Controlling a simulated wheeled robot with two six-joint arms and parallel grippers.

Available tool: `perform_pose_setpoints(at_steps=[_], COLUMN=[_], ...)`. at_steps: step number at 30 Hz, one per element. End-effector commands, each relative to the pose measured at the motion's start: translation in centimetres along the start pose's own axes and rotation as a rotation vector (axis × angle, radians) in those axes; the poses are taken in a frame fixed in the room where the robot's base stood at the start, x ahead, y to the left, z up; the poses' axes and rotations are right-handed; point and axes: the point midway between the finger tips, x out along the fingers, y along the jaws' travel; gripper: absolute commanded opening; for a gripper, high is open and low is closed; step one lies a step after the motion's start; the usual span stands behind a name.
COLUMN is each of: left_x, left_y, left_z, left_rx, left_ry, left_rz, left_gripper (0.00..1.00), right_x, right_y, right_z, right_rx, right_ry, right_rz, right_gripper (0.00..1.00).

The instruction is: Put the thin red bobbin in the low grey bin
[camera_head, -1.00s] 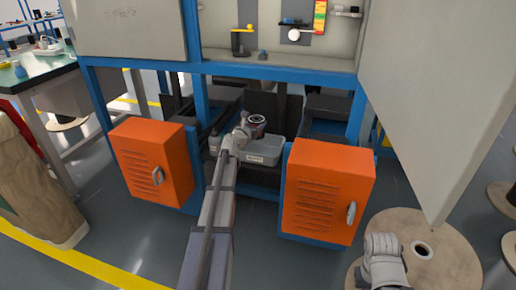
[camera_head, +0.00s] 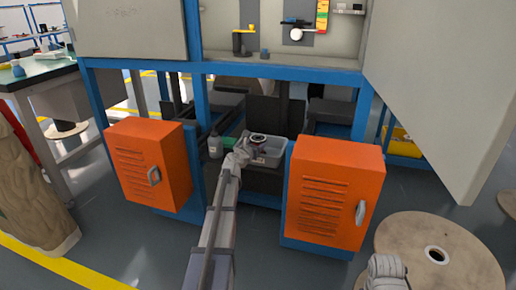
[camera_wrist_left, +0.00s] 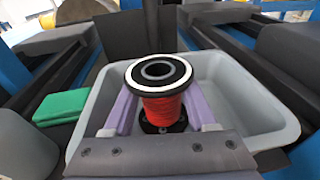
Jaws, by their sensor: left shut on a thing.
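The thin red bobbin (camera_wrist_left: 161,104) stands upright between the purple fingers of my left gripper (camera_wrist_left: 163,112) in the left wrist view. It has a black and white top flange and red winding. My left gripper is shut on it. In the head view the bobbin (camera_head: 258,139) shows as a dark disc at my left gripper (camera_head: 247,149). The low grey bin (camera_wrist_left: 262,120) lies around and below the bobbin; it also shows in the head view (camera_head: 272,158). Whether the bobbin touches the bin floor I cannot tell. My right gripper (camera_head: 386,270) is at the bottom right, its fingers unclear.
Orange cabinets (camera_head: 152,165) (camera_head: 331,195) flank the gap, under a blue frame (camera_head: 230,69). A large wooden spool (camera_head: 450,235) stands at the right.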

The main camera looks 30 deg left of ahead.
Motion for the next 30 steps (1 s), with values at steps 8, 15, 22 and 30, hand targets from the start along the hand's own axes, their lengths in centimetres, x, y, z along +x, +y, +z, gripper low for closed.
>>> perform_pose_setpoints(at_steps=[8, 15, 22, 30], left_x=[0.02, 0.03, 0.02, -0.05], left_y=[0.00, 0.01, 0.00, 0.00], left_z=[-0.09, -0.14, -0.14, 0.34], left_rx=[0.000, 0.000, 0.000, 0.000], left_ry=[0.000, 0.000, 0.000, 0.000], left_rz=[0.000, 0.000, 0.000, 0.000], left_gripper=[0.03, 0.76, 0.87, 0.87], right_x=[0.09, 0.14, 0.14, -0.35], right_y=[-0.01, -0.02, -0.02, 0.03], right_z=[0.00, -0.01, -0.01, 0.02], right_rx=[0.000, 0.000, 0.000, 0.000], right_ry=[0.000, 0.000, 0.000, 0.000], right_rz=[0.000, 0.000, 0.000, 0.000], right_gripper=[0.00, 0.00, 0.00, 0.00])
